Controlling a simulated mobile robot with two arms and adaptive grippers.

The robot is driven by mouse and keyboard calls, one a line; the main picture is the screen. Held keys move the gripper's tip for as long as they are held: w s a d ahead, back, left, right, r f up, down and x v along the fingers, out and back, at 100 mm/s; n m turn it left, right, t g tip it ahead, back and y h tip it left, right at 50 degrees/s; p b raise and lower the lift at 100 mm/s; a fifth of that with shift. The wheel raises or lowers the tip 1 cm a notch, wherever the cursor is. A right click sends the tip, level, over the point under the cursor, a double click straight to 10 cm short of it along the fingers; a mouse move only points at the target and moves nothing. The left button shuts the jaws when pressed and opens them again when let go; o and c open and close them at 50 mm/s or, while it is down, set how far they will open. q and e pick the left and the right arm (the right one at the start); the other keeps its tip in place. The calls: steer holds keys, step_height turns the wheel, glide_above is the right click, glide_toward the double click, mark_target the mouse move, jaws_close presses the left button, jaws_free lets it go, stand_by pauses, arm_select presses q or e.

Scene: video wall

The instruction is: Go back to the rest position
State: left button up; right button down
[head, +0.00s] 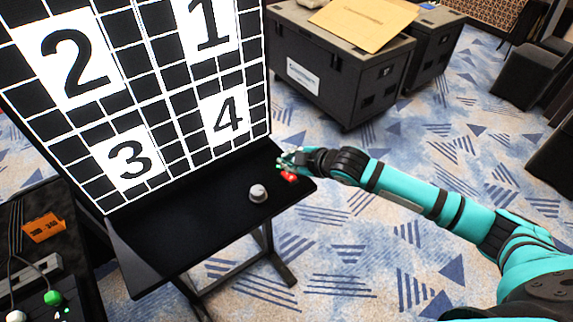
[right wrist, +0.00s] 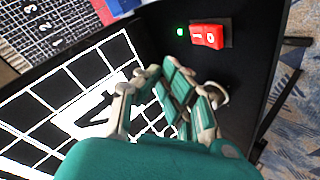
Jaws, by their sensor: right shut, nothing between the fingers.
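My right gripper (head: 290,160) is at the end of the teal arm that reaches in from the right, over the right end of the black shelf (head: 190,232) below the video wall. In the right wrist view my right gripper (right wrist: 158,76) is shut and empty. A red rocker switch (head: 290,177) shows just below the fingers; the right wrist view shows this switch (right wrist: 207,36) with a lit green lamp (right wrist: 181,32) beside it, apart from the fingers. A grey knob (head: 258,193) stands on the shelf, partly hidden by fingers in the right wrist view. My left gripper is not in view.
The video wall (head: 128,100) with numbered panels rises behind the shelf. Black cases (head: 340,75) stand at the back, one with a cardboard sheet (head: 362,22) on top. A dark console with a green button (head: 52,298) is at lower left. Patterned carpet around my right arm is open.

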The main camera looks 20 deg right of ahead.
steer(key=shift+s+r+p, duration=0.2)
steer(key=shift+r+p, duration=0.2)
steer(key=shift+r, duration=0.25)
steer(key=shift+f, duration=0.15)
